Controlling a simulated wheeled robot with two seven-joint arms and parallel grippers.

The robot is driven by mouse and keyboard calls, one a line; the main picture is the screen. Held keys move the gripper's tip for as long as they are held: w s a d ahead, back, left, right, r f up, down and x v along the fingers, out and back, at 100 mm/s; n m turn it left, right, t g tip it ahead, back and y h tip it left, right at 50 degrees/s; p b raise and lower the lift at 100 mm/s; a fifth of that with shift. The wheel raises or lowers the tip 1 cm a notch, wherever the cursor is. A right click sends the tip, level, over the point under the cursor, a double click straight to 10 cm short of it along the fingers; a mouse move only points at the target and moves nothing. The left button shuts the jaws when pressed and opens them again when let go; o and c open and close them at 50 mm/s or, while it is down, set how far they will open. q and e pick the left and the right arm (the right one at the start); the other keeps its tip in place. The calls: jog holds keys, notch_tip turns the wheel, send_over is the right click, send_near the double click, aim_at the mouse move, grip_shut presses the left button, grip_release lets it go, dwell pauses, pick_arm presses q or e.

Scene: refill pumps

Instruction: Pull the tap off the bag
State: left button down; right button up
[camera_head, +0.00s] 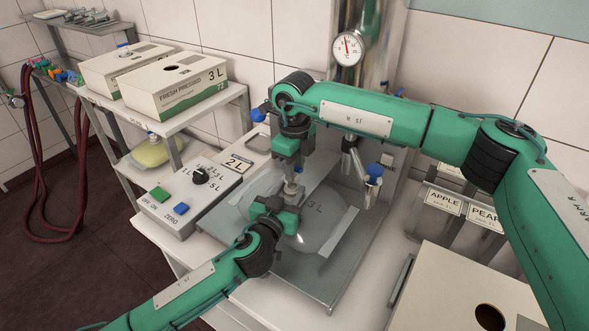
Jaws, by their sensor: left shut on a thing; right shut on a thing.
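My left gripper (290,212) reaches in low from the front left and is shut at the bag's neck. My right gripper (291,172) points down from above and is shut on the tap (293,189), a small grey piece just above the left gripper. The two grippers almost meet, so they hide most of the neck, and I cannot tell whether the tap is still seated in it.
A control box (187,196) with a black knob and green and blue buttons stands left of the tray. A blue-handled filling valve (374,171) is behind. A shelf with cartons (176,84) stands back left.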

jog(key=shift+r, duration=0.1)
jog(key=shift+r, duration=1.9)
pick_arm(q)
jog(key=c, duration=0.8)
grip_release()
jog(key=shift+o, duration=0.2)
